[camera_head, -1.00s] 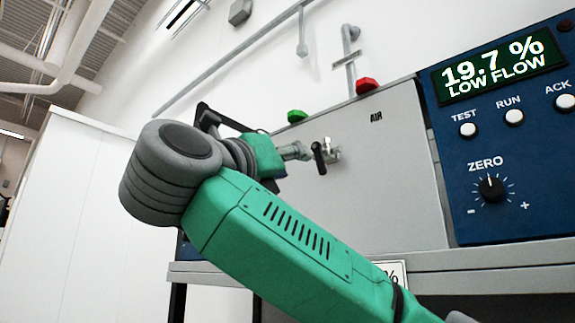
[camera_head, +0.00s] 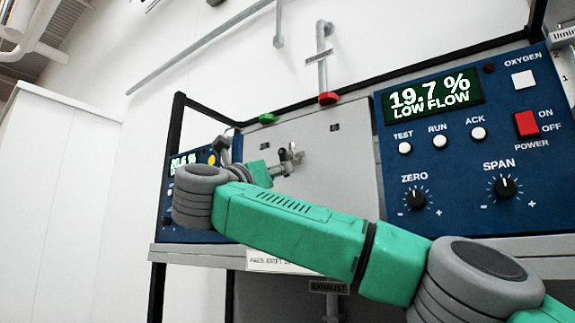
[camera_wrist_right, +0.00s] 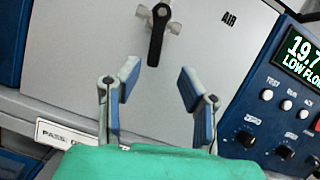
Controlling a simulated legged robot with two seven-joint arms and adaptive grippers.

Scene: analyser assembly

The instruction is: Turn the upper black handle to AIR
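A black handle (camera_wrist_right: 157,32) sits on a metal valve fitting on the grey panel (camera_wrist_right: 85,75). In the right wrist view it is near vertical, with its long end pointing down, and the AIR label (camera_wrist_right: 229,18) is to its upper right. My right gripper (camera_wrist_right: 158,78) is open and empty, its fingers spread below the handle's lower end; no contact shows. In the head view my right arm reaches in from the lower right, and its gripper (camera_head: 268,172) is close to the fitting (camera_head: 289,157). Only one handle is clear. My left gripper is not in view.
A blue analyser panel (camera_head: 455,145) with knobs and buttons stands right of the grey panel; its display (camera_head: 433,97) reads 19.7 % LOW FLOW. Red (camera_head: 328,98) and green (camera_head: 267,118) fittings are on the top edge. A grey shelf edge (camera_head: 195,257) runs below.

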